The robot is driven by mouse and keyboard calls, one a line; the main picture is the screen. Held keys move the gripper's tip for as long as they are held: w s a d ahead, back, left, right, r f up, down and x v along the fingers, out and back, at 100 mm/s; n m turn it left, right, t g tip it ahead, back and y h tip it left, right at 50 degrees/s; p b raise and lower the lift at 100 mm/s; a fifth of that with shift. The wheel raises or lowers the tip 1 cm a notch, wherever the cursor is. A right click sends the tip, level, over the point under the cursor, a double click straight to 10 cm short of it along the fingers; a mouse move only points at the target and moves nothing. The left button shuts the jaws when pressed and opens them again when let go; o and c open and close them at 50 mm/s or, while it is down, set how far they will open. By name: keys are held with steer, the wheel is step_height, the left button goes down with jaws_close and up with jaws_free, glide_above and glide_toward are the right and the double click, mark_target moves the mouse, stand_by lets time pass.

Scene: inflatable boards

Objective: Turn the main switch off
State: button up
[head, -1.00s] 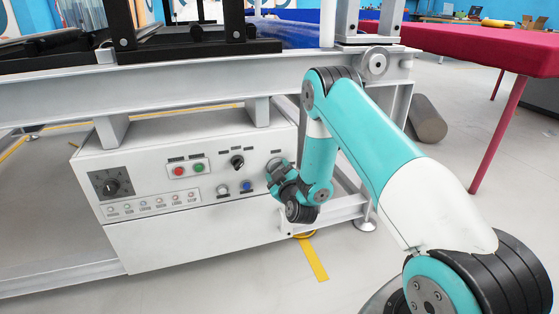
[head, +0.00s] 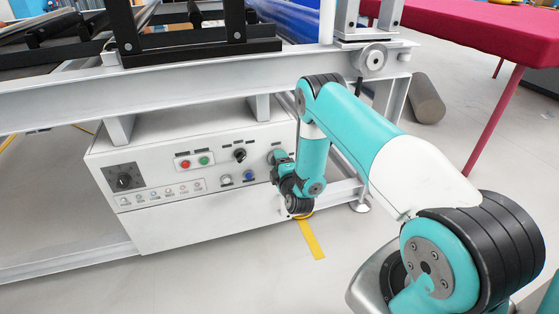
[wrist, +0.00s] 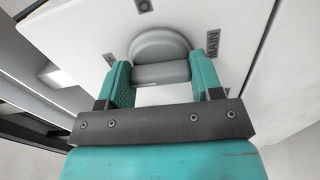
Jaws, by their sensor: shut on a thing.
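The main switch (wrist: 160,44) is a grey round dial with a raised bar grip, on the white panel in the wrist view. A dark MAIN label (wrist: 213,43) is beside it. My gripper (wrist: 161,72) is shut on the bar, with one teal finger on each side. In the head view my gripper (head: 280,163) is at the right end of the control box front and largely hides the switch. Small dark labels sit around the dial; their marks are too small to read.
The white control box (head: 190,222) also carries a black rotary dial (head: 124,181), a red button (head: 185,165), a green button (head: 204,160), a black selector (head: 239,155) and a blue button (head: 248,175). A grey frame beam (head: 180,93) runs above the box. Floor in front is clear.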

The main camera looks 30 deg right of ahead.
steer(key=shift+n, duration=0.5)
steer(key=o, duration=0.9)
steer(key=shift+s, duration=0.1)
